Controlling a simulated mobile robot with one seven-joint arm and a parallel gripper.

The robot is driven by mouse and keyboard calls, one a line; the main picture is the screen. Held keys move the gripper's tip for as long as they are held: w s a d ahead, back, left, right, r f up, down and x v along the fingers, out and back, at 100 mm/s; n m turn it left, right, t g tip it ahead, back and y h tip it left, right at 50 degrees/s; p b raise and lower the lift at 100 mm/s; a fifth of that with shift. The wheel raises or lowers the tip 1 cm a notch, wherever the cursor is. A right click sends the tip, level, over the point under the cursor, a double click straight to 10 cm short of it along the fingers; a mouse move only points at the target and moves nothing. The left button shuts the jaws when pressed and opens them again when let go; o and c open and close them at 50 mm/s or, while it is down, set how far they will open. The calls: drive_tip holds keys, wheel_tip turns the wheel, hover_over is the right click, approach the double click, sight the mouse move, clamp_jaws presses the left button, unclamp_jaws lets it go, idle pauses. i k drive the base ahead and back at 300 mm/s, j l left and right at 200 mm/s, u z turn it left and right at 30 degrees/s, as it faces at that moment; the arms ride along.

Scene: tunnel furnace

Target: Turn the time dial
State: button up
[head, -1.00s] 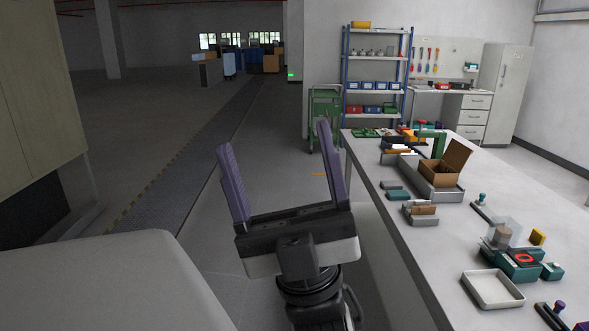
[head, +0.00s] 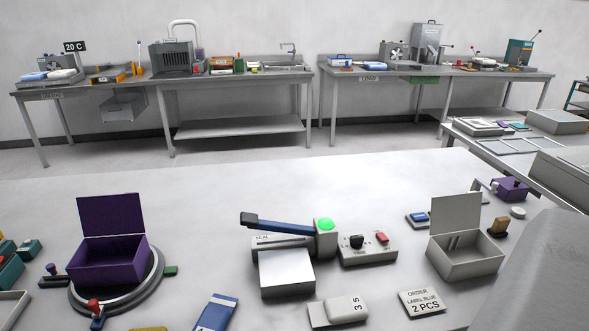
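A small grey control box (head: 368,257) stands on the near table in the middle right. It carries a black dial (head: 357,242) and a red switch (head: 382,238); the lettering below them is too small to read surely. To its left, and close against it, is a grey sealer (head: 286,268) with a blue-and-black lever (head: 283,224) and a lit green lamp (head: 325,224). A block (head: 340,309) in front of the sealer bears "3 S". My gripper is not in view, and nothing visible touches the dial.
A card (head: 424,302) reads "ORDER LABEL BLUE 2 PCS". An open grey box (head: 466,250) stands right of the control box. An open purple box (head: 112,258) sits on a round turntable (head: 155,285) at left. A large grey surface fills the lower right corner. Workbenches line the back wall.

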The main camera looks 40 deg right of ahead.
sight(356, 242)
drive_tip(key=z, duration=1.55)
